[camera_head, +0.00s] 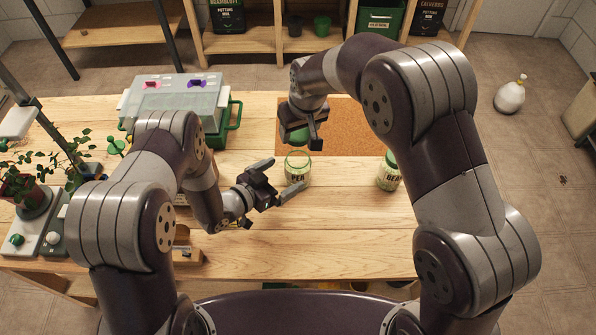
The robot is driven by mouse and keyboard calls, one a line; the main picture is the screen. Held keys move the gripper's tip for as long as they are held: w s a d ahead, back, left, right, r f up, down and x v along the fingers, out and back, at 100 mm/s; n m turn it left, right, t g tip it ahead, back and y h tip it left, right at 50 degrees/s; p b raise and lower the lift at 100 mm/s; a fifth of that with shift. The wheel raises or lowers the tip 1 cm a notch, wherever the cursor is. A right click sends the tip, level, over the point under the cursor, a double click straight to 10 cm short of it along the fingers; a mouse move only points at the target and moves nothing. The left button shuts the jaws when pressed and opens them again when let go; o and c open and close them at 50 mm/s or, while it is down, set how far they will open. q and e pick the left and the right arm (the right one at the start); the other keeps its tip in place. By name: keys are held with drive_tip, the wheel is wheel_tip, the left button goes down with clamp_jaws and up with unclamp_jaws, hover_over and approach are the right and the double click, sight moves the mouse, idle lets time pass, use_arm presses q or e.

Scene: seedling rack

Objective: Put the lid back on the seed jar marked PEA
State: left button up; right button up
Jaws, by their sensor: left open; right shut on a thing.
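The PEA jar (298,171) stands upright on the wooden table, with its label facing me and its mouth open. My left gripper (288,175) is open at the front left of the jar, its fingertips pointing towards the jar's lower body. I cannot tell whether they touch it. My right gripper (311,136) points down just above and behind the jar, shut on a green lid (297,138). The lid is partly hidden by the fingers. A gap seems to show between lid and jar rim.
A second jar with a green lid (391,158), its label partly hidden by my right arm, stands to the right. A cork mat (350,130) lies behind. A propagator in a green tray (234,124) stands at the back left, potted plants (22,186) at the far left. The front middle table is clear.

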sight(288, 172)
use_arm(q)
drive_tip(key=x, duration=0.5)
drive_tip(key=shift+w+d+f, duration=0.2)
drive_tip(key=shift+w, duration=0.05)
use_arm(e)
drive_tip(key=shift+w, duration=0.1)
use_arm(q)
drive_tip(key=shift+w+d+f, duration=0.1)
drive_tip(key=shift+w+d, duration=0.2)
drive_tip(key=shift+d, duration=0.1)
drive_tip(key=c, duration=1.4)
use_arm(e)
drive_tip(key=shift+f, duration=2.55)
drive_tip(key=shift+f, duration=0.85)
drive_tip(key=shift+f, duration=0.55)
